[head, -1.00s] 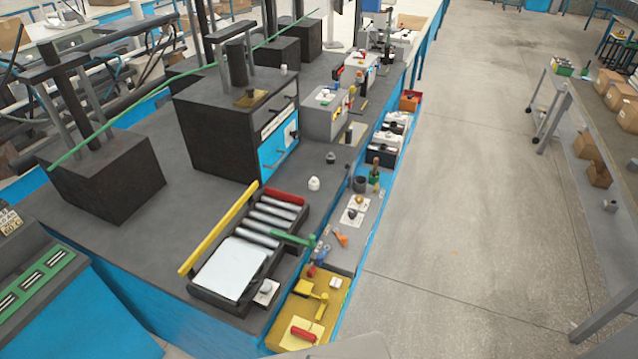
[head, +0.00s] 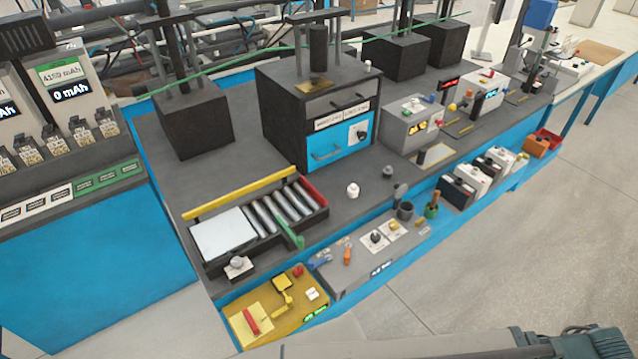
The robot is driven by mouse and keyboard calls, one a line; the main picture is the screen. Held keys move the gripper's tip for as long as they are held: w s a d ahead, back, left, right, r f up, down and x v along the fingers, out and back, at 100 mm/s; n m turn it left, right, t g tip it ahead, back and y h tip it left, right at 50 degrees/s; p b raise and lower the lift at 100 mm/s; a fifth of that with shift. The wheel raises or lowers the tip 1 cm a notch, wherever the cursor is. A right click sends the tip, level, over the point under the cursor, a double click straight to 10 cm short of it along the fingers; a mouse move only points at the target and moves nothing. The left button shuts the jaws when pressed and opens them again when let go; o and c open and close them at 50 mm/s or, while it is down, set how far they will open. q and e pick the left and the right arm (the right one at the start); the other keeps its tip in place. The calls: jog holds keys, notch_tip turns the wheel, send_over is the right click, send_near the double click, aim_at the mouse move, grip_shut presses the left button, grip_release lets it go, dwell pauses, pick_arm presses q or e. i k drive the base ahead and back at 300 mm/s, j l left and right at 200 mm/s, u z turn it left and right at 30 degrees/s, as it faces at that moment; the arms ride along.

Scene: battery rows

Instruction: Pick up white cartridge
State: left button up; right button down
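Several white and black blocks stand in a row along the front right edge of the bench; one white block (head: 475,178) is near the middle of that row. A small white rounded piece (head: 352,190) stands on the bench top, right of the roller tray. On the left rack, a row of small white-labelled pieces (head: 36,206) sits in front of the upright packs. I cannot tell which of these is the white cartridge. Neither of my grippers shows; only a dark part, probably of my arm, shows at the bottom right.
The roller tray (head: 190,268) has a white plate and metal rollers. A yellow board (head: 240,333) and a grey board (head: 335,285) lie on the blue front ledge. A black press box with a blue drawer (head: 325,150) stands behind. The floor at right is clear.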

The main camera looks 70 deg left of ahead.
aim_at(352, 189)
jog(key=i+j+u, duration=0.15)
jog(key=u, duration=0.35)
jog(key=i+u, duration=0.35)
jog(key=u, duration=0.15)
jog(key=i+u, duration=0.25)
jog(key=u, duration=0.2)
jog(key=i+l+u, duration=0.1)
jog(key=i+u, duration=0.15)
jog(key=u, duration=0.25)
jog(key=i+u, duration=0.35)
